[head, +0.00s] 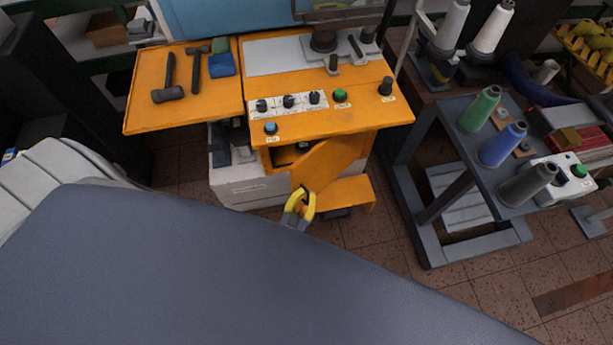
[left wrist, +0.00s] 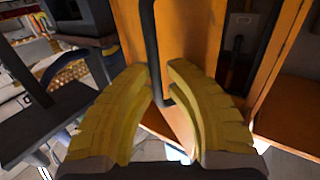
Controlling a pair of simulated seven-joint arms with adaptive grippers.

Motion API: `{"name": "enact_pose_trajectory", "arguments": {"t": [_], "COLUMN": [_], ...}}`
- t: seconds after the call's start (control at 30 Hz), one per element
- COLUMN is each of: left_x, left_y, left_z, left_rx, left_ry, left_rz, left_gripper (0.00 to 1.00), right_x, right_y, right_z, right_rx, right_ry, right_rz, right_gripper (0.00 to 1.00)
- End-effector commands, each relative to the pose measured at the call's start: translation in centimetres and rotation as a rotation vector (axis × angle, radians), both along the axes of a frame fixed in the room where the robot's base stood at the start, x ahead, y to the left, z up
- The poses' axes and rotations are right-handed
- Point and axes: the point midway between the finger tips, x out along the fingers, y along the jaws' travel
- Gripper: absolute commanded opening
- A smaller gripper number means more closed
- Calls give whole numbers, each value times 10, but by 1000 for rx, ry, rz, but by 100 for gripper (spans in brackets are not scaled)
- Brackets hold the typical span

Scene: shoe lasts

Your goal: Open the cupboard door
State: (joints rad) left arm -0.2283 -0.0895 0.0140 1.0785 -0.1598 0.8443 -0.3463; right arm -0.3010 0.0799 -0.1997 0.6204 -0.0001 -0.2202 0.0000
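The cupboard is the orange cabinet under the orange workbench (head: 340,122). Its orange door (head: 328,160) stands ajar, swung outward, and part of the dark inside shows beside it. In the left wrist view the door (left wrist: 190,40) fills the middle, with a dark bar handle (left wrist: 149,35) on it. My left gripper (head: 301,200) is at the door's outer edge. Its yellow fingers (left wrist: 158,72) close around the handle, one on each side, with the bar between the tips. My right gripper is in no view.
An orange side shelf (head: 145,105) holds hammers and a blue block. A grey trolley (head: 452,105) with thread spools stands to the right. An orange ledge (head: 345,190) sits low beside the door. Tiled floor (head: 375,235) is clear in front.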

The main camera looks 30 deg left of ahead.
Motion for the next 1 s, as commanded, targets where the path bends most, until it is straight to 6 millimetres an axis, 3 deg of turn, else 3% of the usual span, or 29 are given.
{"name": "enact_pose_trajectory", "arguments": {"t": [0.17,0.57,1.0], "left_x": [1,-6,-78], "left_y": [0,-1,-6], "left_z": [0,0,0], "left_rx": [-1,-1,-2], "left_ry": [0,0,1], "left_rz": [0,-1,-1], "left_gripper": [32,32,32], "right_x": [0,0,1], "right_y": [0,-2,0], "right_z": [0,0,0], "right_rx": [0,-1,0], "right_ry": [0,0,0], "right_rz": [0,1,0], "right_gripper": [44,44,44]}}
